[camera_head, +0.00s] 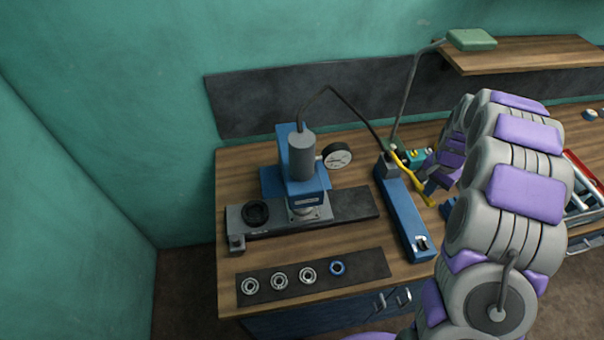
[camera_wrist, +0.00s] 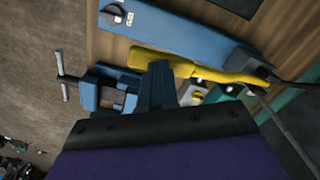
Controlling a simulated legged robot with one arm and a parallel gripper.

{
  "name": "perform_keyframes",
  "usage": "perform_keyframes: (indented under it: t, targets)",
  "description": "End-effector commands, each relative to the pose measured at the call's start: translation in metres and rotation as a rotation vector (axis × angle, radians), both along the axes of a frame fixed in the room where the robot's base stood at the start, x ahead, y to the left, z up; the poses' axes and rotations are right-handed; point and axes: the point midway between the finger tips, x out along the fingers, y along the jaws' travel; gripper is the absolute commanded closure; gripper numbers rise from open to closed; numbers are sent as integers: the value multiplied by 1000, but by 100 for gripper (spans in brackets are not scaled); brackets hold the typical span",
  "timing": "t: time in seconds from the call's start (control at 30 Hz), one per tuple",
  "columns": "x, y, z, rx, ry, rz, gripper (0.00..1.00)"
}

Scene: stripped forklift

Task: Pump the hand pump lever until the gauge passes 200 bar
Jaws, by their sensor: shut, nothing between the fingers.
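The hand pump is a long blue body (camera_head: 404,212) on the bench, and it also shows in the wrist view (camera_wrist: 185,32). Its yellow lever (camera_head: 412,180) slopes down from the pump's far end toward the front right. The lever crosses the wrist view (camera_wrist: 185,65) just past my fingertips. My gripper (camera_head: 428,187) is shut and empty at the lever's right side. In the wrist view its dark fingers (camera_wrist: 158,72) meet the lever's edge; I cannot tell whether they touch. The round white gauge (camera_head: 337,155) is beside the press; its reading is too small to make out.
A blue press with a grey cylinder (camera_head: 301,157) stands left of the pump, joined by a black hose. Several rings lie on a dark mat (camera_head: 360,265) in front. A blue vise (camera_wrist: 88,95) is near my fingers. A desk lamp (camera_head: 471,40) rises behind.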

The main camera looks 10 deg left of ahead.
Motion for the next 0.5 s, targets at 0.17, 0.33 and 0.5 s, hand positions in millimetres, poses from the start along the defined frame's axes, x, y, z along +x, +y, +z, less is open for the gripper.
perform_keyframes:
  t: [0.17, 0.33, 0.5]
  targets:
    - [0, 0, -1, 1, 1, 0, 100]
    - [-1, 0, -11, 0, 2, 0, 100]
    - [-2, 0, -32, 1, 7, 0, 100]
